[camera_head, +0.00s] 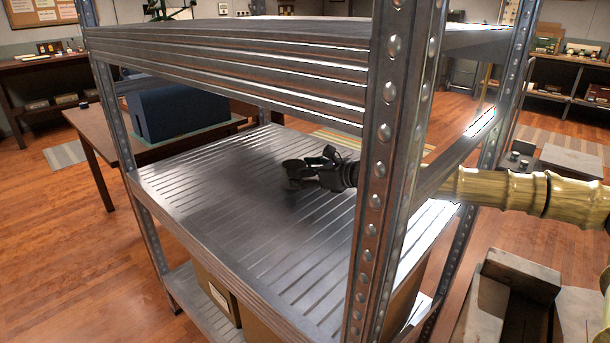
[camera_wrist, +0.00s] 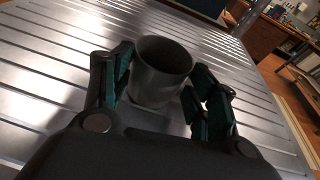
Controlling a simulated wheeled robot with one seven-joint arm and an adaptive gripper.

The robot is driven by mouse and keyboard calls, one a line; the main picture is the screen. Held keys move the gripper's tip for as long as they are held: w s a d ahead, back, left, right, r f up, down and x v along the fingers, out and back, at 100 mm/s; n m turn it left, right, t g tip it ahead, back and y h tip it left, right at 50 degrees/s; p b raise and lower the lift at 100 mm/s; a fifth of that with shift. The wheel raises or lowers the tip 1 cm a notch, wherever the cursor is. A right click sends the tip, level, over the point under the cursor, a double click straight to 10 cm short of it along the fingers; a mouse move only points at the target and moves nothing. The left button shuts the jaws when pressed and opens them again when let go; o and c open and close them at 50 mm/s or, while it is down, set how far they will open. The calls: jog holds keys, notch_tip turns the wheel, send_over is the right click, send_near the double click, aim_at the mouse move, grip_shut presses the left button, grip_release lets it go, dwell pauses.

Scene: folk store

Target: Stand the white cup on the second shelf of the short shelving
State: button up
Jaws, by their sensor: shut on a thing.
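The cup (camera_wrist: 160,72) is between the two fingers of my gripper (camera_wrist: 158,92) in the wrist view. It looks grey in the shade and is upright, with its open rim facing up. In the head view my gripper (camera_head: 318,172) reaches in from the right, between the posts of the metal shelving (camera_head: 230,190), over its middle board. The cup is hard to make out there, dark at the fingertips. My gripper is shut on the cup. The cup is at or just above the ribbed board; I cannot tell whether its base touches.
A riveted post (camera_head: 385,170) stands in front of my arm, and the upper board (camera_head: 240,50) is above it. The ribbed board around the cup is clear. Cardboard boxes (camera_head: 215,290) sit on the lower shelf. A wooden table (camera_head: 95,130) with a blue case (camera_head: 180,105) stands behind.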

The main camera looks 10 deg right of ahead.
dwell(0.3)
jog(key=o, duration=1.1)
jog(key=shift+r, duration=0.15)
jog(key=p+v, duration=0.3)
jog(key=v, duration=0.7)
jog(key=shift+s+r, duration=0.15)
jog(key=shift+s+d+p, duration=0.35)
jog(key=shift+s+d, duration=0.15)
jog(key=shift+s, duration=0.15)
